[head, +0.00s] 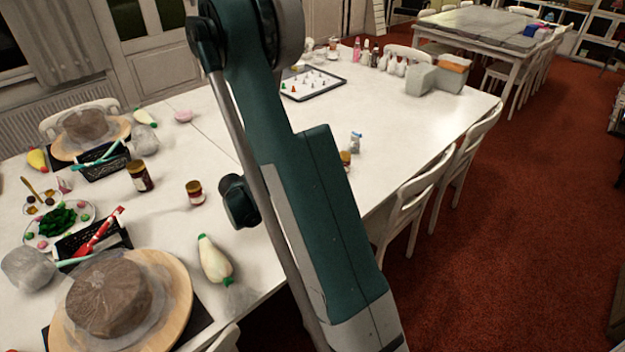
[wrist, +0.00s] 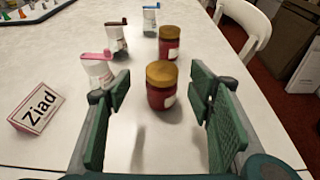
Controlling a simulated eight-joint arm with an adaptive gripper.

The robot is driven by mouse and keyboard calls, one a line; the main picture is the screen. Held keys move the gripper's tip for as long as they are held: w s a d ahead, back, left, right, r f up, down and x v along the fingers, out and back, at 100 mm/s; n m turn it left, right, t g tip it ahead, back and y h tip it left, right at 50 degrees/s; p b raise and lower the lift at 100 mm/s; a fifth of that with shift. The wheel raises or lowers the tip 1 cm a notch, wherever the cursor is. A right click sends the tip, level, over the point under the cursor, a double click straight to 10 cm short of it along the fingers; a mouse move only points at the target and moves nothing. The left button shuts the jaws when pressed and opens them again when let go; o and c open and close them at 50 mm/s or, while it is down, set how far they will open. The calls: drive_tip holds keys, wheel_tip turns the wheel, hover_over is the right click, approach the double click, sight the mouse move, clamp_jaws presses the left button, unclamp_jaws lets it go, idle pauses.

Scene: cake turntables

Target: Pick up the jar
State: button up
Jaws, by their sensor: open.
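In the wrist view a dark red jar with a gold lid (wrist: 162,88) stands upright on the white table, between and just beyond the fingertips of my gripper (wrist: 162,98). The two green-padded fingers are open, one to each side of the jar, with nothing held. A second, similar jar (wrist: 169,44) stands farther back, almost in line behind it. In the head view my arm covers the middle of the table and hides my gripper. A gold-lidded jar (head: 345,158) shows partly at the arm's right edge; I cannot tell which of the two it is.
Small white shakers with a pink top (wrist: 98,70), a brown top (wrist: 117,40) and a blue top (wrist: 150,20) stand left of the jars. A "Ziad" name card (wrist: 38,110) is at left. A chair (wrist: 245,22) borders the right table edge. More jars (head: 140,176) stand at left.

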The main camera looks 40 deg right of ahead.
drive_tip(key=shift+d, duration=0.2)
drive_tip(key=shift+s+b+x, duration=0.2)
drive_tip(key=shift+b+x, duration=0.5)
drive_tip(key=shift+x, duration=1.9)
drive_tip(key=c, duration=1.1)
